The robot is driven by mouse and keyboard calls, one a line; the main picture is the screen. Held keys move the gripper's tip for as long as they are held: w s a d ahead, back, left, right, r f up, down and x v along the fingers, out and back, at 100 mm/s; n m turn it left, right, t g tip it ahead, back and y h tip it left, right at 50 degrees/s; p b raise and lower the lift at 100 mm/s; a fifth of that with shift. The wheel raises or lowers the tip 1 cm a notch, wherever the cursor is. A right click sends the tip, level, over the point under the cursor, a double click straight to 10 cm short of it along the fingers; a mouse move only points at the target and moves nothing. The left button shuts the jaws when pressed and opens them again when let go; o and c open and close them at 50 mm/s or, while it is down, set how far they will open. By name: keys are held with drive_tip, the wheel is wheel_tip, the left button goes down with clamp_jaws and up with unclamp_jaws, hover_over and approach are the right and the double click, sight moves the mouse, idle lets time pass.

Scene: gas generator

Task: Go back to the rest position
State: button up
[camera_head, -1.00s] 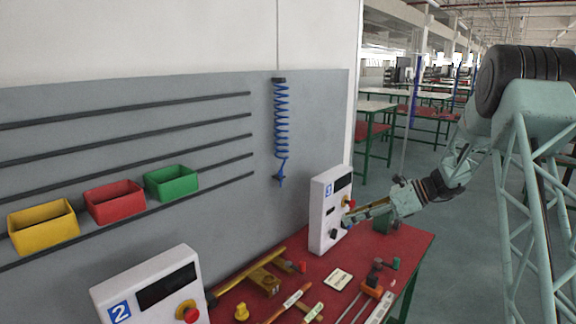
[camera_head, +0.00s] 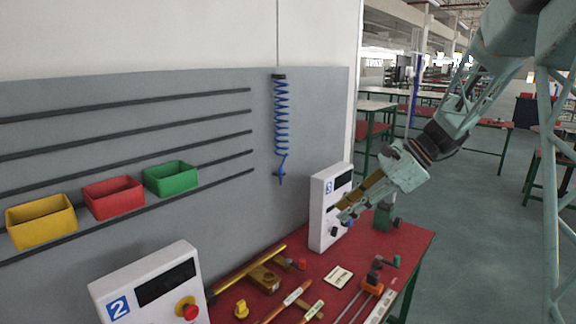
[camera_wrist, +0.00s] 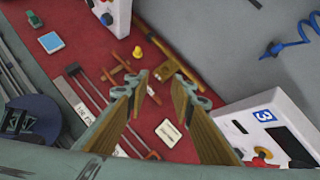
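My gripper (camera_head: 348,212) hangs above the red table (camera_head: 408,240), in front of the white control box marked 3 (camera_head: 320,212), and points down and to the left. In the wrist view my gripper's two brown fingers (camera_wrist: 170,88) stand apart with only the table seen between their tips. It holds nothing. The box marked 3 (camera_wrist: 268,118) is at the lower right of the wrist view. In the head view my fingers hide part of its front, including its red knob.
A box marked 2 (camera_head: 155,288) stands at the front left. Brass pipes, tools and a white card (camera_head: 338,275) lie on the table. A green fixture (camera_head: 385,217) stands at the back. A blue coiled hose (camera_head: 281,115) hangs on the wall. The aisle at right is open floor.

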drive_tip(key=s+a+r+n+h+b, duration=0.1)
drive_tip(key=s+r+n, duration=0.2)
drive_tip(key=s, duration=0.6)
drive_tip(key=s+r+n+h, duration=0.2)
drive_tip(key=s+n, duration=0.1)
drive_tip(key=s, duration=0.5)
drive_tip(key=s+a+r+n+h+b, duration=0.1)
drive_tip(key=s+r+n, duration=0.2)
drive_tip(key=s, duration=0.6)
drive_tip(key=s+d+f+n+t+h+b, duration=0.1)
drive_tip(key=s+d+n+h, duration=0.1)
drive_tip(key=s, duration=0.9)
drive_tip(key=s+d+f+n+t+h+b, duration=0.1)
drive_tip(key=s+d+n, duration=0.3)
drive_tip(key=s, duration=0.8)
drive_tip(key=shift+s+f+n+h, duration=0.35)
drive_tip(key=shift+n+h, duration=0.45)
drive_tip(key=shift+n, duration=0.5)
drive_tip(key=shift+w, duration=0.1)
